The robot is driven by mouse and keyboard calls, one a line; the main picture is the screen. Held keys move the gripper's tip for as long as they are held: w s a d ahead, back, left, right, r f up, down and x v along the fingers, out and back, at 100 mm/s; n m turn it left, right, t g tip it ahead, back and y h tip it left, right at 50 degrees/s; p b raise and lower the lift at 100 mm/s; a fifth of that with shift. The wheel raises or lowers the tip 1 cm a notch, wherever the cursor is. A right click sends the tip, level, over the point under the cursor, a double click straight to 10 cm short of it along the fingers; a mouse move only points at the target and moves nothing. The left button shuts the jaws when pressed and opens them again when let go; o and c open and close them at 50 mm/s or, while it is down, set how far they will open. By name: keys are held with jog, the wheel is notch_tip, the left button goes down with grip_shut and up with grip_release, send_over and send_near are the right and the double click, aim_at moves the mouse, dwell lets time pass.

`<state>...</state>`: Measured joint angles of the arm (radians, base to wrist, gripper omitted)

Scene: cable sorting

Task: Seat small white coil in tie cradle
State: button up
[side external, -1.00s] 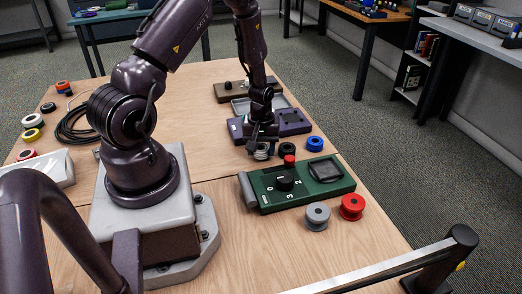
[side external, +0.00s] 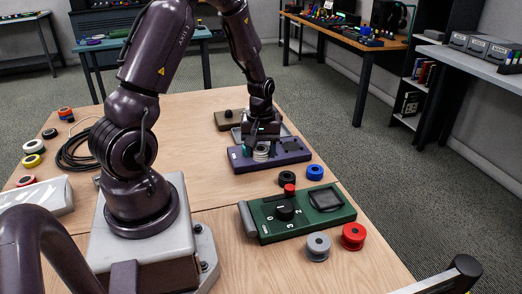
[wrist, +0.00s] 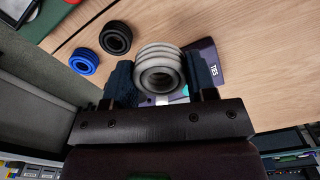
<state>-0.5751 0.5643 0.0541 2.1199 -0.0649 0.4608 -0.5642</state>
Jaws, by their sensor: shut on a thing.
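The small white coil (wrist: 160,56) is between the two dark fingers of my gripper (wrist: 162,80) in the wrist view, its ring opening towards the camera. In the side view my gripper (side external: 261,143) points down and is shut on the white coil (side external: 261,155), over the near part of the purple tie cradle (side external: 236,160). The cradle's TIES label (wrist: 212,69) shows beside the coil in the wrist view. The coil and gripper hide part of the cradle; I cannot tell whether the coil touches it.
Black (side external: 287,178) and blue (side external: 315,172) spools stand right of the cradle. A green device (side external: 262,229) with a knob lies nearer, with grey (side external: 318,246) and red (side external: 353,236) spools beside it. A brown board (side external: 229,121) is behind.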

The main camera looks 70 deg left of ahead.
jog(key=shift+s+f, duration=0.15)
jog(key=shift+f, duration=0.2)
jog(key=w+a, duration=0.2)
jog(key=w+a+f, duration=0.1)
jog(key=w+a, duration=0.2)
jog(key=w+a+f, duration=0.1)
jog(key=w+a, duration=0.1)
jog(key=w, duration=0.1)
jog(key=shift+a+f, duration=0.25)
notch_tip(320, 180, up, 2)
jog(key=r, duration=0.1)
send_over(291, 146)
jog(key=shift+f, duration=0.25)
jog(key=shift+w+a+r, duration=0.15)
jog(key=shift+r, duration=0.2)
jog(key=shift+f, duration=1.5)
jog(key=shift+f, duration=0.55)
jog(key=shift+f, duration=0.5)
jog(key=shift+f, duration=0.3)
